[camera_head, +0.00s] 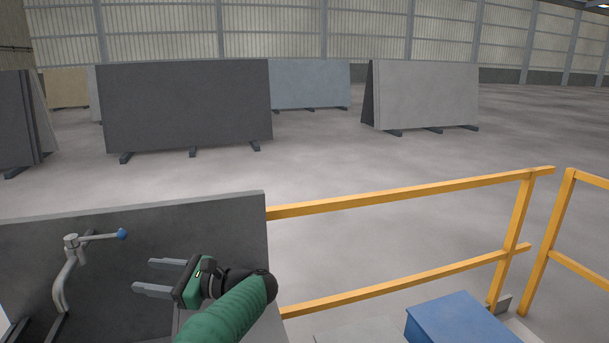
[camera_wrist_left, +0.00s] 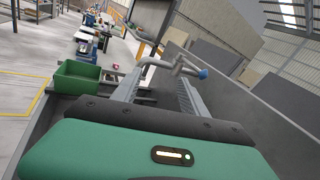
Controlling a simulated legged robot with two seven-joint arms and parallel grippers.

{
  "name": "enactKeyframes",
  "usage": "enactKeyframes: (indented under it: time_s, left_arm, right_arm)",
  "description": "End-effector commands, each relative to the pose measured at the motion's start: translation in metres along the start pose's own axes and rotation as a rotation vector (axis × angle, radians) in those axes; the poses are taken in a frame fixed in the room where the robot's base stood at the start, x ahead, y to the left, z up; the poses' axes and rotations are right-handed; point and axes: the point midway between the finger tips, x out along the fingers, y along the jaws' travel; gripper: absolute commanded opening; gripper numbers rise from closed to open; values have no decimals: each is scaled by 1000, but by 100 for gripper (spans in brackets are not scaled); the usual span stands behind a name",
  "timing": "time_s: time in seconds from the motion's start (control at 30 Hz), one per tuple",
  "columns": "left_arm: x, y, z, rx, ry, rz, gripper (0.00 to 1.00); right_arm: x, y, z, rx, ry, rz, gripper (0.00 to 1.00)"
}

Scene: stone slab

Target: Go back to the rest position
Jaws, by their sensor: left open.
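My left gripper (camera_head: 159,276) is open and empty in the head view, its two grey fingers pointing left in front of a dark stone slab (camera_head: 215,225). A bent grey metal pipe fitting with a lever and a blue knob (camera_head: 122,234) stands to the left of the fingers, apart from them in this view. In the left wrist view the fingers (camera_wrist_left: 158,98) reach forward from the green gripper body, and the blue knob (camera_wrist_left: 203,73) shows beyond them. My right gripper is in neither view.
A yellow railing (camera_head: 400,195) runs to the right of the near slab. A blue box (camera_head: 460,322) sits at the bottom right. Large slabs (camera_head: 185,105) stand on racks across the open floor. A green bin (camera_wrist_left: 85,80) shows at left in the wrist view.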

Motion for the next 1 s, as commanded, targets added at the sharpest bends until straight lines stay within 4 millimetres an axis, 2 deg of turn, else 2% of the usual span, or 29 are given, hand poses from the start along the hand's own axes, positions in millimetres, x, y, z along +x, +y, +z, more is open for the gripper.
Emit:
enactKeyframes:
  time_s: [0.17, 0.37, 0.53, 0.67, 0.77, 0.87, 0.9, 0.97, 1.0]
  left_arm:
    - [4, -22, 10, 153, -29, -138, 51]
    - [-1, -56, 16, 441, -103, -369, 51]
    - [-22, -82, 10, 821, -240, -636, 51]
    - [-57, -87, -16, 1219, -423, -895, 51]
    - [-94, -63, -57, 1616, -649, -1143, 51]
    - [-129, -6, -108, 1999, -934, -1403, 51]
    - [-140, 24, -127, 2130, -1058, -1505, 51]
    - [-153, 72, -152, 2293, -1244, -1654, 51]
    - [-159, 106, -166, -2209, 1273, 1626, 51]
  right_arm:
    - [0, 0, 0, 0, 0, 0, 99]
    - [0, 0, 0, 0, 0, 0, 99]
    - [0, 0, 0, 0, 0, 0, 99]
    - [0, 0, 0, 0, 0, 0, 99]
    - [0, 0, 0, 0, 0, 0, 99]
    - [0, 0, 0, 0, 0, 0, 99]
    - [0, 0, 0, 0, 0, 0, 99]
    - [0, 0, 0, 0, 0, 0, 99]
    - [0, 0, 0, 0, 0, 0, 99]
